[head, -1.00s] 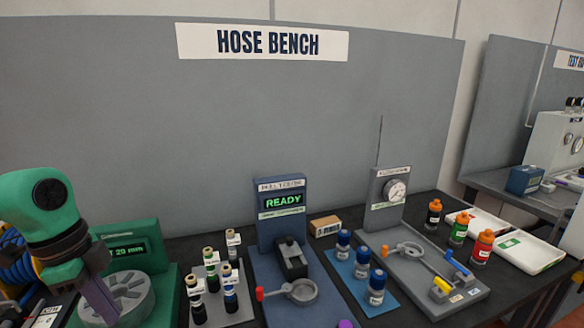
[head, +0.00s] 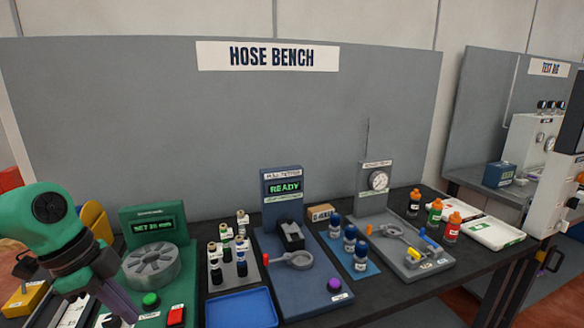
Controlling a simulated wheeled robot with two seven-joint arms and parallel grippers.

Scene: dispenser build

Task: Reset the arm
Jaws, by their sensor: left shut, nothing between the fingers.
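My left arm comes in at the left edge with a green wrist. My left gripper (head: 122,304) points down and to the right at the front of the green crimping machine (head: 170,228). Its purplish fingers look shut with nothing held, and part of the gripper is hidden by its own wrist. The machine has a lit display, a grey round die head (head: 151,264), a green button (head: 151,300) and a red switch (head: 175,316). My right gripper is not in view.
An empty blue tray (head: 240,308) lies at the bench front beside a blue tester (head: 283,186) reading READY.

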